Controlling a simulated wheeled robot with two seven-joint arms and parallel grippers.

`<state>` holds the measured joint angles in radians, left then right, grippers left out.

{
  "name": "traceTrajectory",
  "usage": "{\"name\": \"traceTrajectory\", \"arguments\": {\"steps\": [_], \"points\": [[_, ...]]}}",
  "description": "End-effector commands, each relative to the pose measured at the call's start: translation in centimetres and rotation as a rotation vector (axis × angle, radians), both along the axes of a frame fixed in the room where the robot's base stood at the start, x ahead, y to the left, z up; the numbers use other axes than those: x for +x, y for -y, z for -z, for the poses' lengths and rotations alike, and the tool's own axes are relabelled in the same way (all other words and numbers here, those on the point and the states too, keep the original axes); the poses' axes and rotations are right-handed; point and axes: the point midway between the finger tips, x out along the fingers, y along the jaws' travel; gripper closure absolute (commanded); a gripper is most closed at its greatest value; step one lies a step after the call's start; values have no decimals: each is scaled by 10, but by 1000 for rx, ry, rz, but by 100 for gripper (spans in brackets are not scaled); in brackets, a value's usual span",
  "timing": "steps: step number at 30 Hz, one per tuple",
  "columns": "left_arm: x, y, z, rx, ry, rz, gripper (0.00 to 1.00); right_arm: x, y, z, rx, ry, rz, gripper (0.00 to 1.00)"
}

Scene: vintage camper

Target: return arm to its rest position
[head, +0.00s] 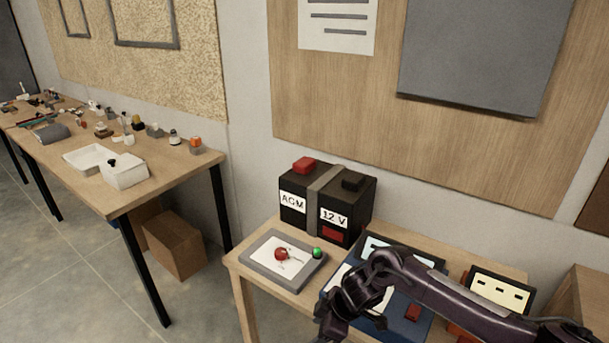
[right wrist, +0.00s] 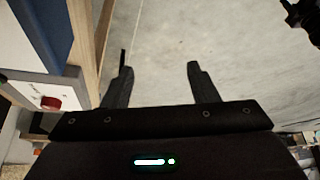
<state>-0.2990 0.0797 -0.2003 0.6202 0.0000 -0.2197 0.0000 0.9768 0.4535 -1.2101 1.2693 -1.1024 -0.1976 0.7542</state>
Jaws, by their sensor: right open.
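My right arm comes in from the right in the head view and reaches over the front of the small wooden table (head: 240,262). My right gripper (head: 332,322) is at the bottom of that view, in front of the blue panel (head: 402,322), partly cut off by the picture edge. In the right wrist view its two fingers (right wrist: 160,82) are apart with nothing between them, and pale floor shows behind them. The table edge is just left of the fingers. My left gripper is not in the head view.
On the small table stand a black 12 V battery (head: 317,222), a grey board with a red button (head: 281,254) and green knob (head: 317,252), and a meter (head: 500,292). A longer table (head: 190,172) with a white box stands left.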

Motion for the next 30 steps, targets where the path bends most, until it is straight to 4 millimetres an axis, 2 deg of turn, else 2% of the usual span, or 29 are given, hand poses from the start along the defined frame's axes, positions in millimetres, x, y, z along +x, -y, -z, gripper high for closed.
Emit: {"name": "traceTrajectory", "arguments": {"steps": [1, 3, 5, 7, 10, 12, 14, 15, 17, 21, 25, 27, 30], "points": [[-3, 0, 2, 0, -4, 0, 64, -3, -11, 20, 58, -13, 37, 47], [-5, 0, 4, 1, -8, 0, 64, 0, -22, 44, 142, -14, 107, 47], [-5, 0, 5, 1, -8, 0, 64, 0, -27, 71, 205, -15, 185, 47], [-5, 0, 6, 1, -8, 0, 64, -2, -24, 106, 259, -17, 293, 47], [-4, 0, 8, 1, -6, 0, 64, -20, -5, 167, 287, -29, 465, 47], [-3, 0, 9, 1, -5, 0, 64, -42, 16, 212, 274, -41, 585, 47], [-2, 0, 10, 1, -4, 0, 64, -65, 35, 246, 247, -52, 672, 47], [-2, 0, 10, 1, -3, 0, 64, -82, 48, 267, 224, -61, 724, 47], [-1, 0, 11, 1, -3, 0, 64, -112, 67, 297, 183, -78, 796, 47], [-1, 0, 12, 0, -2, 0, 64, -192, 109, 355, 66, -123, 936, 47], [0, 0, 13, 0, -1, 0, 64, -275, 144, 395, -59, -174, 1034, 47], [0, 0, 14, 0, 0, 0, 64, -319, 160, 409, -124, -200, 1073, 47], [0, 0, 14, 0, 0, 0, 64, -370, 178, 422, -202, -232, 1113, 47]]}}
